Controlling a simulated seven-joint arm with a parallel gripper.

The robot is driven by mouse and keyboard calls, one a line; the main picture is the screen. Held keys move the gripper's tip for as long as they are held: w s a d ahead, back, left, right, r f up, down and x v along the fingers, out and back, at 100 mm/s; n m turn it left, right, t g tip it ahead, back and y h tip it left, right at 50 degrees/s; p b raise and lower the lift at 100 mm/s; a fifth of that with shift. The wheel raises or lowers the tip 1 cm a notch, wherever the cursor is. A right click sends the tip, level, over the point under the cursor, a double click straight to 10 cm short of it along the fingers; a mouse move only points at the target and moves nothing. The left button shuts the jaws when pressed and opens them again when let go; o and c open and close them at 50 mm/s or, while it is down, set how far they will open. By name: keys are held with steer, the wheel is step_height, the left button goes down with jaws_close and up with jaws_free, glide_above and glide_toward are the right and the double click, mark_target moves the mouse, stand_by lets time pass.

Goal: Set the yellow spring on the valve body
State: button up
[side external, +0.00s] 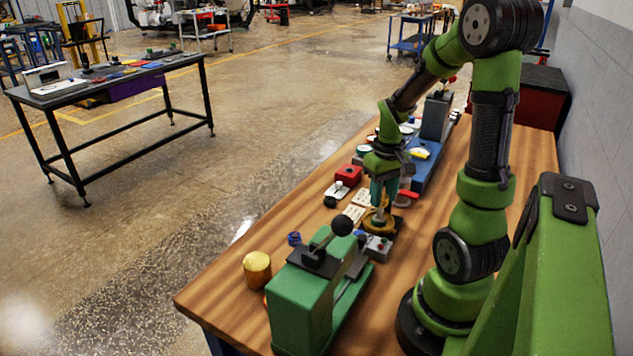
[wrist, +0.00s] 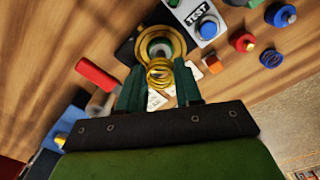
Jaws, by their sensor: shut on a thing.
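The yellow spring (wrist: 159,73) is between the fingertips of my gripper (wrist: 160,86) in the wrist view, with its coils facing the camera. My gripper is shut on it. The valve body appears to be the round brass piece with a green-grey centre on a dark base (wrist: 177,40), just beyond the spring in the wrist view. The spring overlaps its near rim there, and I cannot tell whether they touch. In the side view, my gripper (side external: 382,203) points down over the brass piece (side external: 378,225); the spring is hard to make out there.
A grey box with a blue TEST button (wrist: 206,27) stands close beside the brass piece. A red cylinder (wrist: 97,75), a red knob (wrist: 243,41) and an orange block (wrist: 212,64) lie around. A green machine (side external: 305,290) and a yellow cylinder (side external: 257,269) occupy the table's near end.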

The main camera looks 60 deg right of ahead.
mark_target(382, 206)
steer(key=shift+f, duration=0.3)
steer(key=shift+f, duration=0.7)
steer(key=shift+f, duration=0.15)
steer(key=shift+f, duration=0.7)
steer(key=shift+f, duration=0.2)
stand_by(0.5)
steer(key=o, duration=1.5)
steer(key=shift+d, duration=0.1)
